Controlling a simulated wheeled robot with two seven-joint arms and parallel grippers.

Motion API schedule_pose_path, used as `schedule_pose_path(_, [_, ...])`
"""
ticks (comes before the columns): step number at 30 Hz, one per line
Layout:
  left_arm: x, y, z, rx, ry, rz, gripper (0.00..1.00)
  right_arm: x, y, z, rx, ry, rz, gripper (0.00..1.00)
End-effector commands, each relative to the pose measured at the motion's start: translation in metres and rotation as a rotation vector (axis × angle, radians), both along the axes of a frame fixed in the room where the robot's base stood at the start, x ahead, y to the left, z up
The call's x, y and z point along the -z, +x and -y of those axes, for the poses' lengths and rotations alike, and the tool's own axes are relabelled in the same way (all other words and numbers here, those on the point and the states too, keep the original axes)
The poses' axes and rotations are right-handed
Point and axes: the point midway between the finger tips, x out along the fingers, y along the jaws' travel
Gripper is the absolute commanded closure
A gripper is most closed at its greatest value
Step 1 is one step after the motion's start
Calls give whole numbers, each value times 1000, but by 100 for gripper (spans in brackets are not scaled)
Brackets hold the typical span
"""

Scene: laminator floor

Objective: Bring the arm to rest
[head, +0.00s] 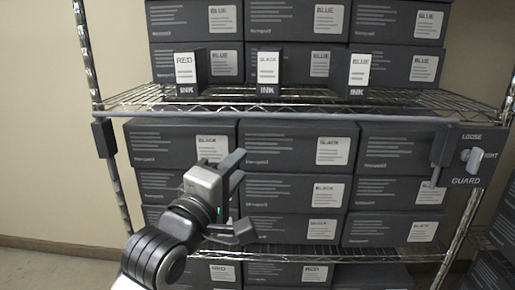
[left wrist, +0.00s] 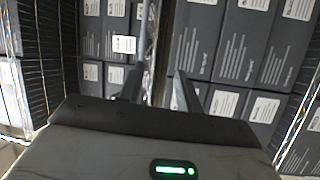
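My left gripper (head: 243,194) reaches in from the lower left, in front of the dark cartons under the wire shelf. Its two fingers stand apart with nothing between them. In the left wrist view the fingers (left wrist: 158,85) also show apart and empty, with dark cartons and a shelf edge beyond. I cannot tell how far the fingertips are from the cartons. My right gripper is in neither view.
A wire shelf (head: 290,97) carries a RED ink box (head: 185,72), a BLACK ink box (head: 267,72) and a BLUE ink box (head: 358,72). Stacked cartons (head: 295,150) fill the rack below. A guard bar (head: 300,118) with a LOOSE/TIGHT knob (head: 473,158) crosses the front.

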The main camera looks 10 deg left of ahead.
Motion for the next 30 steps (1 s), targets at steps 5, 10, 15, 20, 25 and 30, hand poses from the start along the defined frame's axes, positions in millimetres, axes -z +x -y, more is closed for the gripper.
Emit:
schedule_pose_path(5, [109,-25,-10,-25,388,-106,66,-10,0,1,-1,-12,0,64])
schedule_pose_path(10, [218,-90,-21,55,865,-182,66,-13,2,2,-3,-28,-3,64])
schedule_pose_path(15, [285,-160,-30,192,1217,-204,66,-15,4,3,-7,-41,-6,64])
schedule_pose_path(20, [311,-197,-34,278,1378,-194,66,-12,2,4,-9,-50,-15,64])
schedule_pose_path(25, [316,-204,-34,297,1414,-187,66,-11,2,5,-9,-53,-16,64])
schedule_pose_path(30, [316,-203,-34,296,1411,-188,66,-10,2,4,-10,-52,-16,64])
